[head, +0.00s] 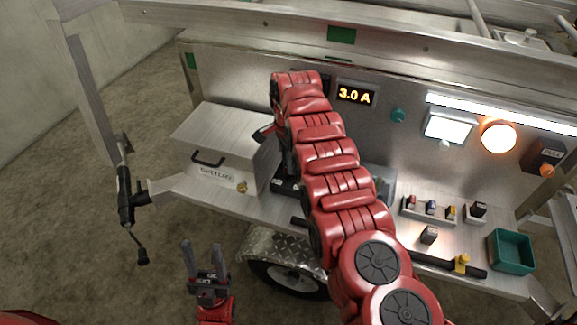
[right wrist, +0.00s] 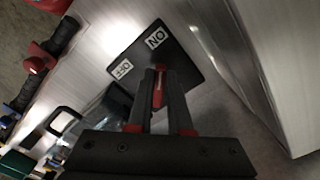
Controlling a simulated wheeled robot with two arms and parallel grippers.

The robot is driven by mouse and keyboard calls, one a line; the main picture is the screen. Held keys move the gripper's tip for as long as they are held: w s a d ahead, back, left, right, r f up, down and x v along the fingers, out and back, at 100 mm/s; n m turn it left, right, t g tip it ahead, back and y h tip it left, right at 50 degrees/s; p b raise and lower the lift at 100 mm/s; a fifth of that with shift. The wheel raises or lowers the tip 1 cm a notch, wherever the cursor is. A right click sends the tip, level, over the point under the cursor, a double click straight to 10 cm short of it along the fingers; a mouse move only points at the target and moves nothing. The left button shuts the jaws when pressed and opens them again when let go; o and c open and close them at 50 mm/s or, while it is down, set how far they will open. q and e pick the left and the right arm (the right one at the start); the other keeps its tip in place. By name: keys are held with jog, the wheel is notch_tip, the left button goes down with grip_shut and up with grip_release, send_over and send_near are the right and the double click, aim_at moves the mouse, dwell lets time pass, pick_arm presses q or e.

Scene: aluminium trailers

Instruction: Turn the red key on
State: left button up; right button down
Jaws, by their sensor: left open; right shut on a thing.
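The red key (right wrist: 158,92) shows as a narrow red strip between the fingers of my right gripper (right wrist: 160,76) in the right wrist view. That gripper is shut on it. Behind it is a black switch plate (right wrist: 183,62) with white ON and OFF labels. The key's exact angle is hard to tell. In the head view my right arm hides the key and most of the gripper; part of the black plate (head: 284,187) shows beside the arm. My left gripper (head: 204,250) is open and empty, low in front of the trailer, away from the switch.
A metal box (head: 222,148) with a black handle stands left of the plate. A display (head: 356,95) reads 3.0 A. A lit orange lamp (head: 498,137) is on the back panel. Several small switches and a teal tray (head: 511,251) are at the right of the shelf.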

dwell(0.4)
jog(key=c, duration=0.8)
grip_release()
jog(key=shift+c, duration=0.2)
jog(key=shift+r, duration=0.1)
notch_tip(320, 180, up, 6)
jog(key=shift+d+r, duration=0.1)
jog(key=shift+r, duration=0.15)
notch_tip(320, 180, up, 11)
jog(key=p, duration=1)
jog(key=shift+f, duration=0.2)
